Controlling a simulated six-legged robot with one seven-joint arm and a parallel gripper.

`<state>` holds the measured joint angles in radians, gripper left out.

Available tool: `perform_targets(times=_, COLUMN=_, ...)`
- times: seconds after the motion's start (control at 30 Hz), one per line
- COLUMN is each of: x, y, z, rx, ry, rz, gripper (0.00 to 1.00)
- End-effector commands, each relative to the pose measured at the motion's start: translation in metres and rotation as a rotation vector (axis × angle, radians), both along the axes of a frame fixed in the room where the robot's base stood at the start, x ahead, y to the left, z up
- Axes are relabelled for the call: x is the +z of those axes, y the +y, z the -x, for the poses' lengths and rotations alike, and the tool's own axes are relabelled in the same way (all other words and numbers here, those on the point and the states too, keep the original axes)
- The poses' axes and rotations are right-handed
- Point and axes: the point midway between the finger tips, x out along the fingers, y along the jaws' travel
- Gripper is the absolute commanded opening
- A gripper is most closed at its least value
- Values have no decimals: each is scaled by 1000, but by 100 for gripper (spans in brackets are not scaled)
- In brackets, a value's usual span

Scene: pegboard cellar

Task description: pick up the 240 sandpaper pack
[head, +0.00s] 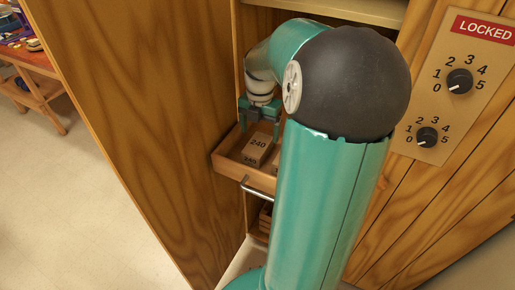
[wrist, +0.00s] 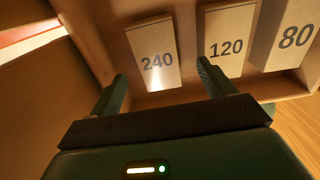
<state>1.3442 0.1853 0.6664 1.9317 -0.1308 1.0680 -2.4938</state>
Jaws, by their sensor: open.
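The 240 sandpaper pack (wrist: 152,45) is a pale block with dark digits. It lies at the left of the row in the open wooden drawer (head: 226,167), and also shows in the head view (head: 260,142). My gripper (wrist: 160,80) is open and empty, with its two fingers on either side of the 240 pack's near end in the wrist view. In the head view my gripper (head: 260,128) hangs over the drawer, just above the pack. I cannot tell whether the fingers touch it.
The 120 pack (wrist: 228,25) lies right of the 240 pack, with the 80 pack (wrist: 288,40) beyond it. Cabinet walls enclose the drawer. A panel with two dials and a LOCKED sign (head: 484,29) is at right. Floor at left (head: 60,190) is clear.

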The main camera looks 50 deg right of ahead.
Motion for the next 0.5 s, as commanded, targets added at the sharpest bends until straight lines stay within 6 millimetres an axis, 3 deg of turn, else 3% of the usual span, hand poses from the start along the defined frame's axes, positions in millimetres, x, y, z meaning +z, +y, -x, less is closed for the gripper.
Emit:
perform_targets(times=0.27, x=-25, y=1, z=-1, rx=1, ry=1, rz=-3, gripper=82)
perform_targets(times=0.5, x=-60, y=3, z=-4, rx=1, ry=0, rz=-3, gripper=82)
